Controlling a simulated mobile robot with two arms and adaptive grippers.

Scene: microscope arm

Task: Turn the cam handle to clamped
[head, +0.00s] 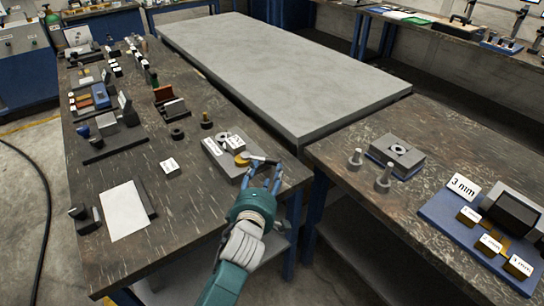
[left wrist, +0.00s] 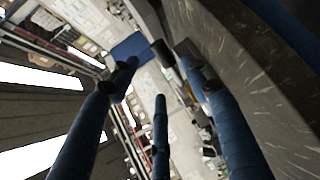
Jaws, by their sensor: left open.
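A grey block fixture (head: 217,158) sits near the right edge of the left bench. It carries a pale ring, a white label and a brass-coloured part (head: 242,160). A short light bar with a dark end (head: 263,159), which looks like the cam handle, sticks out to the right of the brass part. My left gripper (head: 264,168) is open at this bar, its blue fingers spread around or just beside it; contact cannot be told. In the left wrist view, the spread fingers (left wrist: 160,80) show with a small dark cylinder (left wrist: 162,53) near their tips. My right gripper is out of view.
Small blocks and a white sheet (head: 125,210) lie on the left bench. A grey slab table (head: 285,70) stands behind. The right bench holds a grey block (head: 398,150), two pegs (head: 383,178) and a blue tray (head: 448,225) with labelled parts. A gap separates the benches.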

